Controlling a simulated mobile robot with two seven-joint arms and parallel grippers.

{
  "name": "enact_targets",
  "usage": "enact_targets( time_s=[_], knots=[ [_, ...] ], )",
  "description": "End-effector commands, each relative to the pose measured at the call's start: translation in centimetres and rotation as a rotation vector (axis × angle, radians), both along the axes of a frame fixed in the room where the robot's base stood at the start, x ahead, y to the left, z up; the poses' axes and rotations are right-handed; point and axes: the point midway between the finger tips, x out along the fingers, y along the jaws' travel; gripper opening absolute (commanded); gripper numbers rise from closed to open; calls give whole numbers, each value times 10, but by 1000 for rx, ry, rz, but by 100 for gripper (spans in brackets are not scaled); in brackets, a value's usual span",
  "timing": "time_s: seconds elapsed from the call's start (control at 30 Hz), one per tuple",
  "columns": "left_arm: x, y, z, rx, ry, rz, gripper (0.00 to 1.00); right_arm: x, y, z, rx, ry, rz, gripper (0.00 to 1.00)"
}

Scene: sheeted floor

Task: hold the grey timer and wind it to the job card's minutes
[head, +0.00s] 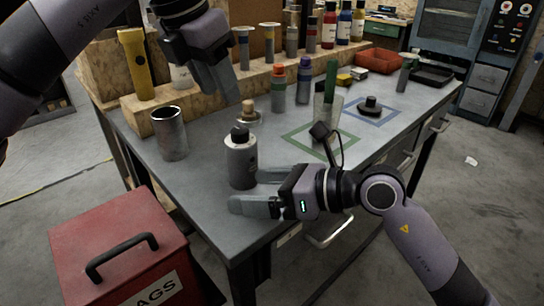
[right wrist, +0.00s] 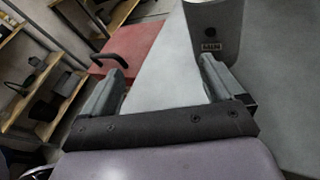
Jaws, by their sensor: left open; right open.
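The grey timer (head: 241,162), a grey cylinder with a black knob on top, stands upright near the front edge of the workbench (head: 200,200). In the right wrist view its lower part (right wrist: 212,35) shows with a small dark label, beyond the right-hand finger. My right gripper (head: 252,190) is open and empty, low beside the timer at its near right; contact cannot be told. My left gripper (head: 222,88) is open and empty, above the bench, behind and higher than the timer. I cannot make out a job card.
A metal cup (head: 169,134) stands left of the timer, and a glass container with a wooden stopper (head: 249,116) behind it. Green (head: 290,137) and blue (head: 393,116) outlined squares mark the bench. A red box (head: 120,240) stands at front left. Bottles line the wooden shelf (head: 150,108).

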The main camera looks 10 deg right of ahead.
Motion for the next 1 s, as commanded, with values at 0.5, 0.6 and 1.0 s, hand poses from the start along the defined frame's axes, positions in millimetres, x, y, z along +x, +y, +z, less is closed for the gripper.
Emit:
enact_targets(
  time_s=[0.5,0.6,1.0],
  knots=[
    [0,0,0,0,0,0,43,61,-17,19,-193,-105,-179,94],
    [0,0,0,0,0,0,43,69,-7,13,-192,-104,-178,94],
    [0,0,0,0,0,0,43,93,22,-3,-193,-107,-178,94]
  ],
)
